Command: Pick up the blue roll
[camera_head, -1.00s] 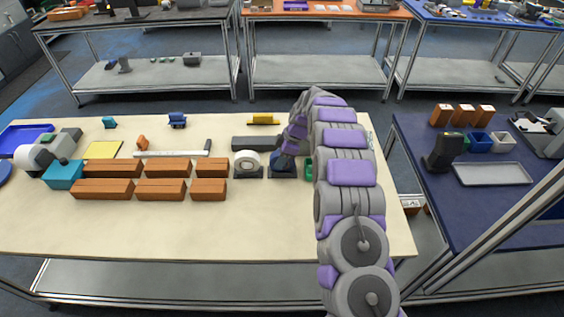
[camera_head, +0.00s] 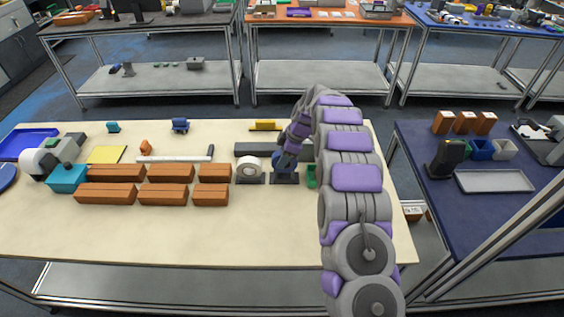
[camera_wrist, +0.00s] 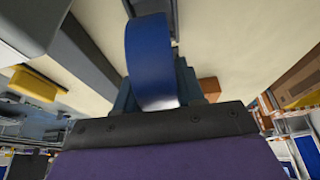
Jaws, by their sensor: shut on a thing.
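The blue roll (camera_wrist: 150,62) stands large in the middle of the wrist view, right at my gripper (camera_wrist: 155,100). My gripper is shut on it; the fingers are mostly hidden behind the roll. In the head view the blue roll (camera_head: 279,166) shows partly below the end of my arm, at its dark base (camera_head: 285,180). I cannot tell whether the roll is clear of the base.
A white roll (camera_head: 248,167) on a dark base stands just left. A dark grey bar (camera_head: 257,149) lies behind, and a green thing (camera_head: 311,176) is close on the right. Several brown boxes (camera_head: 167,194) lie to the left. The table's front (camera_head: 200,228) is clear.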

